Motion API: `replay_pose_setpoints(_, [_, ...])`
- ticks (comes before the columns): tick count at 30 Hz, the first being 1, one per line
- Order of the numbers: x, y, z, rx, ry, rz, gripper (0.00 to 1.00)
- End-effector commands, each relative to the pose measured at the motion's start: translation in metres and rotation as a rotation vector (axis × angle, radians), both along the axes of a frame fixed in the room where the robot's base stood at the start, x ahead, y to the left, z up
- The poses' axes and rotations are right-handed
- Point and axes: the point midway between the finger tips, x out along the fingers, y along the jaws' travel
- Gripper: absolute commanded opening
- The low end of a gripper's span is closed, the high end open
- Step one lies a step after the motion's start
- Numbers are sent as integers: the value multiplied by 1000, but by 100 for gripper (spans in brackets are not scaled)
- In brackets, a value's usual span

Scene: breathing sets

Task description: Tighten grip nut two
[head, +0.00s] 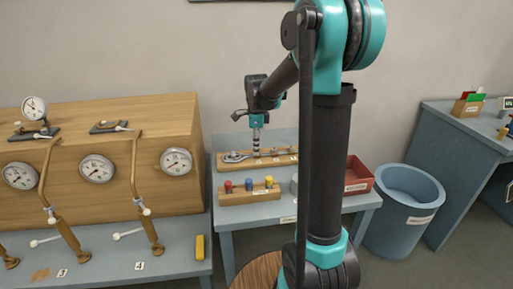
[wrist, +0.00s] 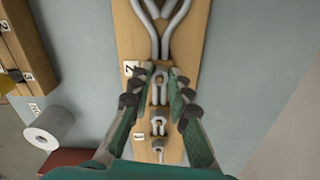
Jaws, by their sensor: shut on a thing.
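A long wooden board (head: 222,163) lies on the small grey table, and the wrist view shows it from above (wrist: 140,100). A small metal fitting (wrist: 161,77) stands on it beside a label reading 2 (wrist: 130,68); I take it for grip nut two. My gripper (wrist: 163,76) is shut on this fitting, one dark fingertip on each side. Another metal fitting (wrist: 158,127) sits nearer the label 1 (wrist: 138,136). A forked metal piece (wrist: 163,22) lies on the board beyond my fingertips. In the head view my gripper (head: 257,150) points down at the board.
A wooden rack (head: 235,197) with red, blue and yellow pieces stands in front of the board. A red tray (head: 359,176) and a blue bin (head: 402,212) are to the right. A wooden gauge cabinet (head: 110,112) with metal pipes stands left. A grey roll (wrist: 52,126) lies beside the board.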

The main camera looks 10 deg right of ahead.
Motion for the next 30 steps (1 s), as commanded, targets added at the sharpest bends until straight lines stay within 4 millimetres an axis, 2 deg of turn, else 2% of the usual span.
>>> replay_pose_setpoints(9, [1, 0, 0, 0, -1, -134, 0])
replay_pose_setpoints(26, [1, 0, 0, 0, -1, -166, 0])
replay_pose_setpoints(27, [1, 0, 0, 0, -1, -166, 19])
replay_pose_setpoints(30, [1, 0, 0, 0, -1, -165, 31])
